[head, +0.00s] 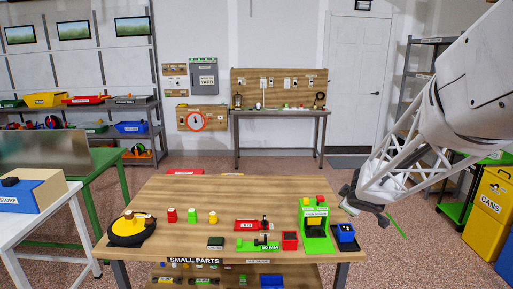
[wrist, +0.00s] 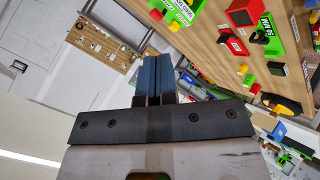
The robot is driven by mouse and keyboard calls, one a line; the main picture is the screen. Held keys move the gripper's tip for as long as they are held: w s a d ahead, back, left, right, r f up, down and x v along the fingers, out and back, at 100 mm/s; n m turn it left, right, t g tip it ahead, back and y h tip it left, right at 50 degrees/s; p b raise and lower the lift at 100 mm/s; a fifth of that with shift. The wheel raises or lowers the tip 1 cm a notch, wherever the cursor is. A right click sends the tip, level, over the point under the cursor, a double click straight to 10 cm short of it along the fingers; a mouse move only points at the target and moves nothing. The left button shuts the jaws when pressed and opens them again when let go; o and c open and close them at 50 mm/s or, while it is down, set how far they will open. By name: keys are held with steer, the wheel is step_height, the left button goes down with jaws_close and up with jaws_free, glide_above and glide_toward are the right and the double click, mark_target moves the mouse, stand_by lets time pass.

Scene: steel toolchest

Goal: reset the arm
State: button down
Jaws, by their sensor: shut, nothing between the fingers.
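My gripper (head: 350,204) hangs at the right end of the wooden table (head: 170,205), beside and above the green stand. In the wrist view its two blue-grey fingers (wrist: 154,78) are together with nothing between them. My arm comes in from the upper right of the head view. The wrist picture is strongly tilted, with the table top at its upper right.
A green stand (head: 316,240) and a blue bin (head: 345,233) are close to my gripper. A red box (head: 290,241), small coloured blocks and a yellow-black round item (head: 131,228) sit on the table. Yellow cabinets (head: 488,205) stand right.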

steer(key=s+a+r+m+g, duration=0.1)
steer(key=s+a+m+g, duration=0.1)
steer(key=s, duration=1.1)
steer(key=s+a+r+m+g, duration=0.2)
steer(key=s+a+m, duration=0.2)
steer(key=s, duration=0.9)
steer(key=s+a+r+m+g+y, duration=0.1)
steer(key=s+a+m+g, duration=0.2)
steer(key=s, duration=1)
steer(key=shift+a+r+m, duration=0.25)
steer(key=shift+a+m, duration=0.35)
steer(key=shift+a, duration=0.3)
